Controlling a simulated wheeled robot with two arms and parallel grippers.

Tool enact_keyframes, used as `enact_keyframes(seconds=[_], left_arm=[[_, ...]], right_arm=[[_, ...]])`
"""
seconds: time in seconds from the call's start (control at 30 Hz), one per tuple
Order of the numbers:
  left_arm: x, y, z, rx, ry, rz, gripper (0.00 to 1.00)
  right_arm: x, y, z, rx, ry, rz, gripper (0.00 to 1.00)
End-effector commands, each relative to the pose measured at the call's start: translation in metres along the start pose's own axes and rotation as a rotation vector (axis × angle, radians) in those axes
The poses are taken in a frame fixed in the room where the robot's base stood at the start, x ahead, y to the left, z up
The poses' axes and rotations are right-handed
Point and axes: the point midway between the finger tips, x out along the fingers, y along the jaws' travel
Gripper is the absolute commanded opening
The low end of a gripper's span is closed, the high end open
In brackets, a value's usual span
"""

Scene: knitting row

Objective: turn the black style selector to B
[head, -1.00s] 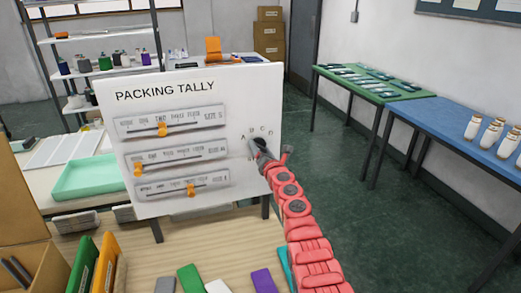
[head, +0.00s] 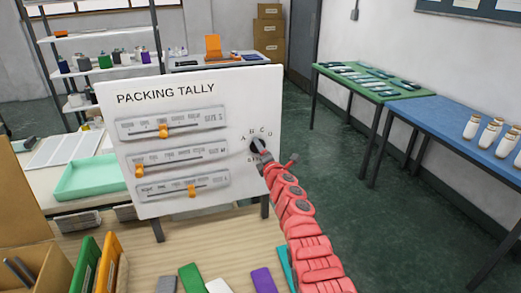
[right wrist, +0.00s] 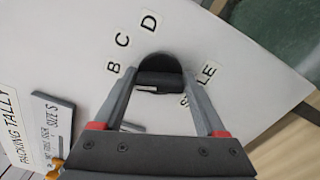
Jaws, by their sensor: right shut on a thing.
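The black style selector (head: 256,144) is a round knob with a raised grip bar, on the right of the white PACKING TALLY board (head: 236,95). The letters A, B, C and D arc above it. My right gripper (head: 261,154) is at the knob, its fingers small in the head view. In the right wrist view, my right gripper's (right wrist: 159,80) two grey fingers are shut on the selector's bar (right wrist: 158,78). B, C and D show there; A is not visible. I cannot tell which letter the selector points to. My left gripper is not in view.
Three sliders with orange tabs (head: 164,131) sit on the board, left of the selector.

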Motion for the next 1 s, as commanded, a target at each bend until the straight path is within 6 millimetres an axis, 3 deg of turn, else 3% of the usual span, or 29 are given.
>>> enact_keyframes(seconds=[0.57,0.6,0.7,1.0], left_arm=[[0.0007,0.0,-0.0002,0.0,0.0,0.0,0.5],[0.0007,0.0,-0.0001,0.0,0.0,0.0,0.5],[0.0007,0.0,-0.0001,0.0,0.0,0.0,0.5],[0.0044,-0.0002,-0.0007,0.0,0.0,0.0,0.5]], right_arm=[[-0.0002,-0.0025,-0.0023,0.036,0.003,-0.003,0.18],[-0.0002,-0.0024,-0.0023,0.036,0.003,-0.003,0.81],[-0.0001,-0.0018,-0.0018,0.035,0.002,-0.002,0.99],[-0.001,0.0003,-0.0005,0.035,0.001,-0.001,1.0]])
